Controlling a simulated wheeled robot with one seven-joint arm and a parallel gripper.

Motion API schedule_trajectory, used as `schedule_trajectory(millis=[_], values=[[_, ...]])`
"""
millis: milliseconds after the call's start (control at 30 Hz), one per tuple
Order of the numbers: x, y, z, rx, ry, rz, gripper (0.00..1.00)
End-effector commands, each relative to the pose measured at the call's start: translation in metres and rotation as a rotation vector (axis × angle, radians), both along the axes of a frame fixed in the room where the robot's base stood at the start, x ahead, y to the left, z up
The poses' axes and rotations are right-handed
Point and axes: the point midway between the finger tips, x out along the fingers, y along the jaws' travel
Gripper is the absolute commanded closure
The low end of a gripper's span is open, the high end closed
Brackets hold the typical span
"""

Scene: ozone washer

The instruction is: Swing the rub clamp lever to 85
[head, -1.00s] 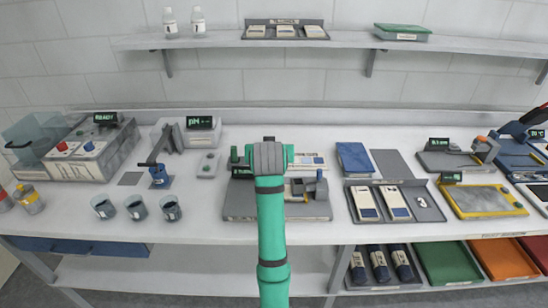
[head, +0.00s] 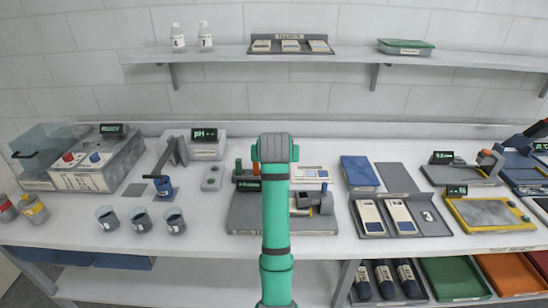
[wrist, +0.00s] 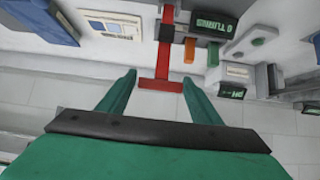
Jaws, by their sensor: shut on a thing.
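The rub tester (head: 335,224) is a grey machine on the bench in the middle of the head view, partly hidden behind my arm. Its dark display (wrist: 214,25) reads "0 TURNS" in the wrist view. The clamp lever (wrist: 160,60) is red, with a stem and a crossbar, and has a dark block on its stem. My gripper (wrist: 160,80) has its green fingers on both ends of the crossbar, shut on it. In the head view my arm hides the lever and the fingertips. I cannot read the lever's angle.
An orange post (wrist: 190,50) and a green knob (wrist: 212,53) stand close beside the lever. A blue pad (head: 359,173) and a grey tray (head: 430,217) lie to the right. Several dark cups (head: 141,219) stand at the left front.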

Motion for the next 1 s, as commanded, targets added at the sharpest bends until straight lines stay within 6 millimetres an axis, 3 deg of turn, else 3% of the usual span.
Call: schedule_trajectory(millis=[33,100,467,1000], values=[[-0.001,0.002,-0.003,-0.001,0.006,0.006,0.34],[-0.001,0.002,-0.002,-0.001,0.005,0.004,0.22],[-0.003,0.002,0.002,0.000,0.000,0.003,0.22],[-0.071,-0.004,0.057,0.000,0.001,0.003,0.22]])
